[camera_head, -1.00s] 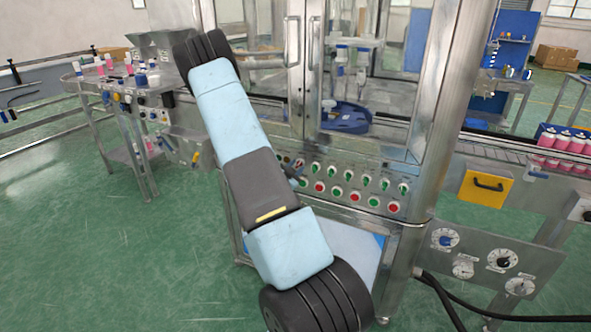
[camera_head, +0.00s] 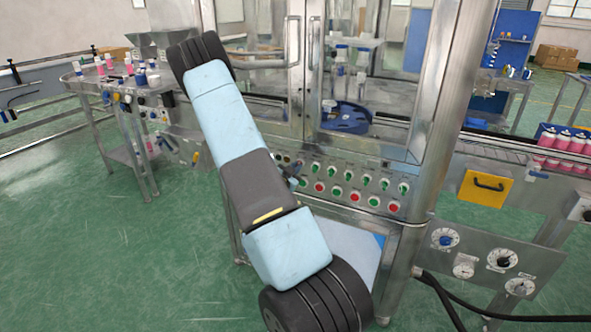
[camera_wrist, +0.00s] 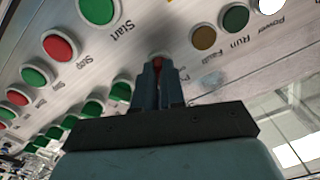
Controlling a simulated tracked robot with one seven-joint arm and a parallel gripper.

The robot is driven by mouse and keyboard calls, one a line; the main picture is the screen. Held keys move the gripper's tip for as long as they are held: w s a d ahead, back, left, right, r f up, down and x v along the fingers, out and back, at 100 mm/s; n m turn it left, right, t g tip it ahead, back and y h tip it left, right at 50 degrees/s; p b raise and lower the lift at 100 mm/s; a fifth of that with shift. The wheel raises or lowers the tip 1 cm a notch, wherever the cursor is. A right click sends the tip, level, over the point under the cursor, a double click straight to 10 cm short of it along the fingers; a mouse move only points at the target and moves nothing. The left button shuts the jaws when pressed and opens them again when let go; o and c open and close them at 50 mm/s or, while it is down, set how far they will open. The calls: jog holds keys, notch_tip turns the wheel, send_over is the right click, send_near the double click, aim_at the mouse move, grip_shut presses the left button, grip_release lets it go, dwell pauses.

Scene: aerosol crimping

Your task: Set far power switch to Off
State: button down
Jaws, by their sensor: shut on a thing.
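The far power switch (camera_wrist: 158,63) shows in the wrist view as a small red part on the sloped metal panel, between my fingertips and mostly hidden by them. My gripper (camera_wrist: 158,70) is shut on it, with its fingers against the panel face. Which position the switch is set to cannot be made out. In the head view my gripper (camera_head: 297,171) is a small dark shape at the panel's left end, mostly hidden behind my arm.
Beside my gripper are an amber Fault light (camera_wrist: 204,37), a dark green Run light (camera_wrist: 235,19), a green Start button (camera_wrist: 97,10) and a red Stop button (camera_wrist: 60,46). Several green switches (camera_wrist: 94,108) run along the panel. A glazed machine cabinet (camera_head: 350,60) rises above.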

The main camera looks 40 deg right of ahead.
jog(key=n, duration=1)
jog(key=shift+w+a+n, duration=0.1)
jog(key=shift+w+n, duration=0.1)
jog(key=shift+n, duration=0.1)
dwell(0.4)
jog(key=c, duration=1.5)
grip_release()
jog(key=shift+w, duration=0.1)
jog(key=shift+o, duration=1.4)
jog(key=shift+s, duration=0.2)
jog(key=v, duration=1.3)
jog(key=shift+a, duration=0.35)
jog(key=shift+f, duration=0.15)
